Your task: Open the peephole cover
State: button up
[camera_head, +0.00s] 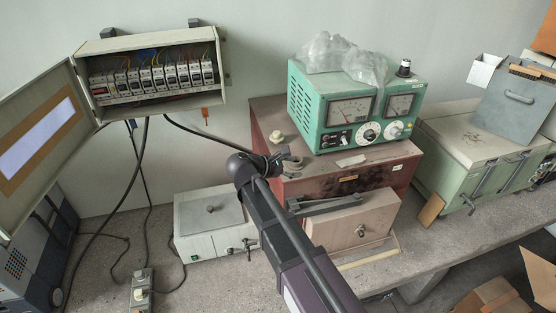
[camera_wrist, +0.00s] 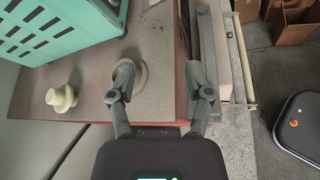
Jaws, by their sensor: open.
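The reddish-brown furnace-like box (camera_head: 345,180) stands mid-bench, with a tan front door (camera_head: 350,228). My gripper (camera_head: 291,162) is over its top near the front left edge. In the wrist view my gripper (camera_wrist: 163,82) is open, with nothing between the fingers. A pale round disc (camera_wrist: 141,74) lies on the box top, partly hidden behind the left finger; I cannot tell for certain that it is the peephole cover. A cream stepped knob (camera_wrist: 62,97) stands on the box top farther left; it also shows in the head view (camera_head: 277,137).
A green metered instrument (camera_head: 350,105) with crumpled plastic on it sits on the box. A grey bar (camera_head: 325,204) runs along the box front, by the right finger. A white unit (camera_head: 213,222) stands to the left, a green chest (camera_head: 480,140) to the right.

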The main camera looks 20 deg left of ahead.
jog(key=s+d+f+m+g+y+b, duration=0.1)
jog(key=s+d+f+m+g+y, duration=0.2)
jog(key=d+m, duration=0.5)
jog(key=s+d+f+m+g+y+b, duration=0.15)
jog(key=d+f+m+g, duration=0.35)
jog(key=d, duration=0.7)
jog(key=s+d+f+m+y, duration=0.3)
jog(key=d+f+m, duration=0.2)
jog(key=d, duration=0.4)
jog(key=s+d+f+m+y+b, duration=0.1)
jog(key=s+f+m+b, duration=0.1)
jog(key=f+b, duration=0.9)
jog(key=s+d+f+m+g+y+b, duration=0.1)
jog(key=s+d+f+m+b, duration=0.1)
jog(key=f+b, duration=1)
jog(key=shift+s+d+f, duration=0.15)
jog(key=shift+s+f, duration=0.2)
jog(key=shift+f, duration=0.05)
jog(key=shift+c, duration=0.6)
jog(key=shift+d, duration=0.1)
